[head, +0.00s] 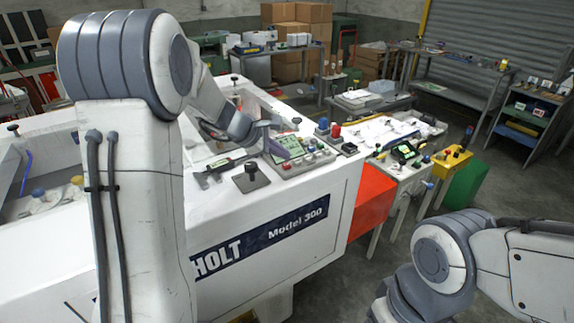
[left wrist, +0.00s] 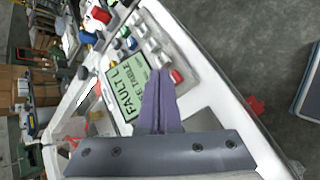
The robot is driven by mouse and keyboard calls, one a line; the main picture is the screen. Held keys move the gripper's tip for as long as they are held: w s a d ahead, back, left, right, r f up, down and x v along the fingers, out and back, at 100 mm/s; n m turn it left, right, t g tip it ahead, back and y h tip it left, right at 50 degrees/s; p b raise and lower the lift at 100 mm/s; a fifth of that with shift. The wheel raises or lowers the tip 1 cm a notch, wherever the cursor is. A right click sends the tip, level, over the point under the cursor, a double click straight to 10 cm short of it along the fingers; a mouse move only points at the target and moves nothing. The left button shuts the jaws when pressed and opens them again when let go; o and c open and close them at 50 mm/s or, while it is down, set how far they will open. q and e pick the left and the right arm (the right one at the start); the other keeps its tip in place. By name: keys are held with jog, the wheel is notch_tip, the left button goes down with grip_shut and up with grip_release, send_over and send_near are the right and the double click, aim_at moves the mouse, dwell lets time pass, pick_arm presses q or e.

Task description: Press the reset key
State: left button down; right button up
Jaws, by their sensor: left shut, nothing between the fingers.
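The control panel (head: 297,162) is a grey box on top of the white machine, with a lit green display (head: 291,146) and a row of small keys beside it. In the left wrist view the display (left wrist: 128,88) reads "FAULT" and "SEE TABLE". Several pale keys (left wrist: 152,45) and a red key (left wrist: 177,76) line its edge; I cannot read any key label, so which one is reset is unclear. My left gripper (head: 273,124) is shut and empty, its purple fingers over the panel. In the left wrist view its tips (left wrist: 160,74) appear near the red key; contact cannot be told. My right gripper is out of view.
The white machine (head: 275,223) fills the left and middle. A black knob (head: 251,177) stands left of the panel, and red and blue knobs (head: 335,130) behind it. A cart with a yellow box (head: 452,162) stands to the right.

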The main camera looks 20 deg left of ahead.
pick_arm(q)
jog(key=shift+f, duration=0.1)
dwell(0.7)
jog(key=shift+f+b, duration=0.3)
jog(key=shift+b, duration=0.15)
jog(key=shift+f+b, duration=0.45)
dwell(0.6)
jog(key=shift+r, duration=0.15)
jog(key=shift+r+p, duration=0.7)
jog(key=shift+r, duration=0.05)
notch_tip(320, 180, up, 5)
jog(key=p, duration=0.4)
